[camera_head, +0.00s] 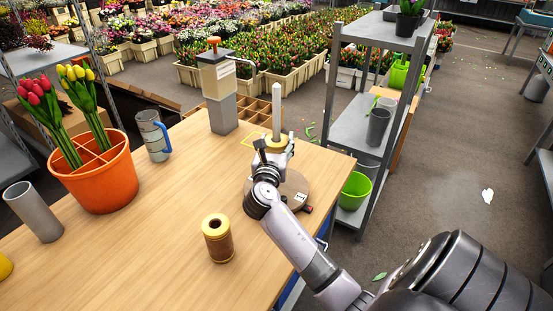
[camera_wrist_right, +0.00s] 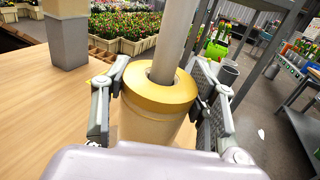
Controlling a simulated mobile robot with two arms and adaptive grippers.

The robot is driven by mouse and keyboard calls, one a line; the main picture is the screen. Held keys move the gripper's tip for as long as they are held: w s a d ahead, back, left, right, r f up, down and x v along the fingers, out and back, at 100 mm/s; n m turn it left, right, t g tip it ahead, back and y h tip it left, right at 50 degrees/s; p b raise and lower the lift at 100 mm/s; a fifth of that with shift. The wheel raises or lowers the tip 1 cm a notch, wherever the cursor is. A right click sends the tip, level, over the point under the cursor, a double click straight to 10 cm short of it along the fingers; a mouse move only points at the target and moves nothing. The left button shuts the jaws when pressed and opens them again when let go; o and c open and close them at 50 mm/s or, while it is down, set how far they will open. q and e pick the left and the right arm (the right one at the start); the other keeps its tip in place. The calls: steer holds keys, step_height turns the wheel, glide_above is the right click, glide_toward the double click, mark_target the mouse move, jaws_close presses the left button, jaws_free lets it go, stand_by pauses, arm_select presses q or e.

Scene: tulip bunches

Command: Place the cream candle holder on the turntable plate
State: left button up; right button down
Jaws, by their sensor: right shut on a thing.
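The cream candle holder (camera_wrist_right: 158,120) is a pale cylinder with a gold rim, and a tall grey-white candle (camera_wrist_right: 175,40) stands upright in it. The candle also shows in the head view (camera_head: 276,108). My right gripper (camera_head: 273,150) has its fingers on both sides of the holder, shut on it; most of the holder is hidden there. The round wooden turntable plate (camera_head: 294,184) lies below and beside my right wrist, near the table's right edge. I cannot tell whether the holder's base touches anything. My left gripper is not in view.
A gold-brown holder with a hole (camera_head: 217,240) stands nearer on the table (camera_head: 150,240). A grey dispenser (camera_head: 222,112), a mug (camera_head: 153,136), an orange pot of tulips (camera_head: 103,180) and a grey tube (camera_head: 33,212) stand left. A grey shelf (camera_head: 352,130) stands behind the right edge.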

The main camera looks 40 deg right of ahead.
steer(key=shift+f+b, duration=0.4)
steer(key=shift+f, duration=2.15)
steer(key=shift+f, duration=0.15)
steer(key=c, duration=0.6)
jaws_free()
steer(key=shift+r, duration=0.2)
steer(key=shift+s+a+f, duration=0.15)
steer(key=shift+s+a, duration=0.05)
steer(key=shift+a, duration=0.15)
steer(key=b+v, duration=0.1)
steer(key=v, duration=1)
steer(key=shift+s+a, duration=0.15)
